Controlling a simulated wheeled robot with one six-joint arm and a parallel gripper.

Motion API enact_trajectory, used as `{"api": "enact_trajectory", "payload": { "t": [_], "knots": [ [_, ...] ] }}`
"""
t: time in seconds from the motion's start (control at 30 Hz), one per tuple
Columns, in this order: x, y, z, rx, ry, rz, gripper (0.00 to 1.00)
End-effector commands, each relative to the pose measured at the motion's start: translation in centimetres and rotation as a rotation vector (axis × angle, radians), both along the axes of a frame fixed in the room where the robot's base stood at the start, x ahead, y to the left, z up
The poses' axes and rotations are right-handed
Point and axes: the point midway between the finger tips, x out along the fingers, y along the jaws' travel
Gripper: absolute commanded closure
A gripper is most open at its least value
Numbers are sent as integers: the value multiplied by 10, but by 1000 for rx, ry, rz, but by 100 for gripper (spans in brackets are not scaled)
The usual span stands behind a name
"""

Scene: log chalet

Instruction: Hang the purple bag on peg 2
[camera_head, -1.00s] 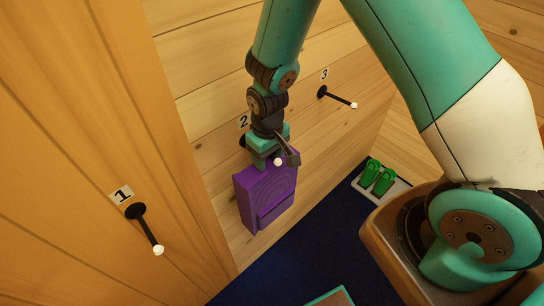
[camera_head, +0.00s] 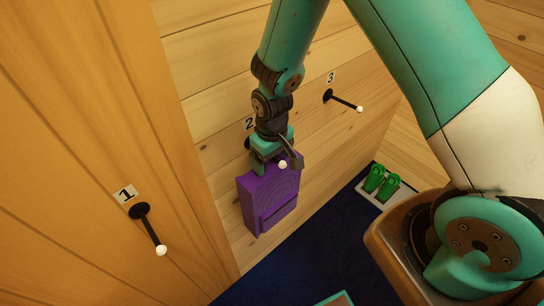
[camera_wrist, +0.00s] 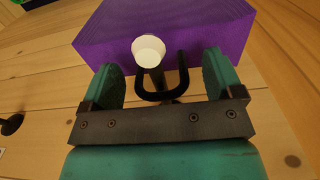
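The purple bag (camera_head: 268,198) hangs upright close to the log wall beneath my gripper (camera_head: 275,160). It also fills the top of the wrist view (camera_wrist: 165,28). Its black loop handle (camera_wrist: 183,72) stands between my two teal fingers (camera_wrist: 161,72), which are spread apart with a gap on each side of it. Peg 2 shows its white tip (camera_head: 282,164) in front of my gripper, with the number 2 label (camera_head: 249,123) behind. In the wrist view the peg's dark shaft appears to pass through the loop; exact contact cannot be told.
Peg 1 (camera_head: 148,229) sticks out of the wall at the left, peg 3 (camera_head: 343,100) at the upper right. Green shoes (camera_head: 380,181) stand on a pale tray on the floor. The dark blue carpet (camera_head: 300,262) below is mostly clear.

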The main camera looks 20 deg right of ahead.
Motion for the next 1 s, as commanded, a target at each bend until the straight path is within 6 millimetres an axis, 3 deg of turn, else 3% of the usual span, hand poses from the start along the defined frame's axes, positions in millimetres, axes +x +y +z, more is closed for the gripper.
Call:
{"api": "enact_trajectory", "payload": {
  "t": [0.37,0.47,1.0],
  "knots": [
    [1,0,9,1,-3,0,14],
    [1,0,24,2,-5,0,14],
    [0,0,150,2,-6,0,14]
  ]
}}
